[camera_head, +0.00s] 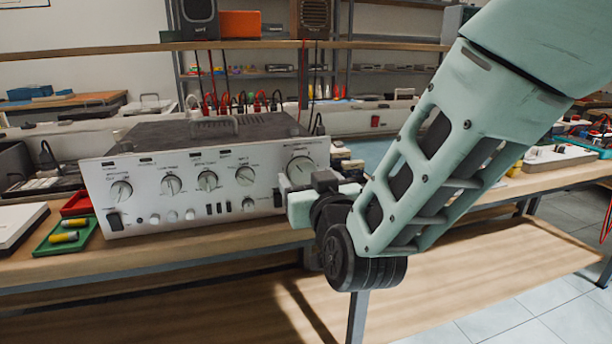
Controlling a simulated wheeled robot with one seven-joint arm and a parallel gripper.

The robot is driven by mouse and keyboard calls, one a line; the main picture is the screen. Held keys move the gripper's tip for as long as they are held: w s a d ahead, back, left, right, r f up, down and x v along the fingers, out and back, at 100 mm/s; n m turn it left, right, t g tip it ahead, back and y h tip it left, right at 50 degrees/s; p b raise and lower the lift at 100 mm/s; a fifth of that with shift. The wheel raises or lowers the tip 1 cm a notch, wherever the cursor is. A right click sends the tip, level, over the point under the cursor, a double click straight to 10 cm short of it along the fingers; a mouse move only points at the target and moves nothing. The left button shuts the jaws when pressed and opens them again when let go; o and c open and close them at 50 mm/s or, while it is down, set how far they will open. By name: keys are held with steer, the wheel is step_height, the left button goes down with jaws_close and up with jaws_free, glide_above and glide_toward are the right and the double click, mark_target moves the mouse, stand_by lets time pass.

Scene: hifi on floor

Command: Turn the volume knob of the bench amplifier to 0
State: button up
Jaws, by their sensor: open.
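The bench amplifier (200,213) is a silver-fronted box with a dark top, standing on the wooden bench. Its front panel has a row of round knobs. The largest, at the right end, looks like the volume knob (301,167). Its lower part is hidden behind my gripper, and its pointer setting and markings are too small to read. My gripper (286,190) is in front of the panel's right end, just below and overlapping that knob in the picture. Its fingers look open; I cannot tell whether they touch the knob.
Red and black cables (240,104) rise behind the amplifier. A green tray (66,235) and a red tray (77,204) stand at its left. The bench's front edge is mostly clear.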

steer(key=shift+x, duration=0.9)
steer(key=c, duration=1)
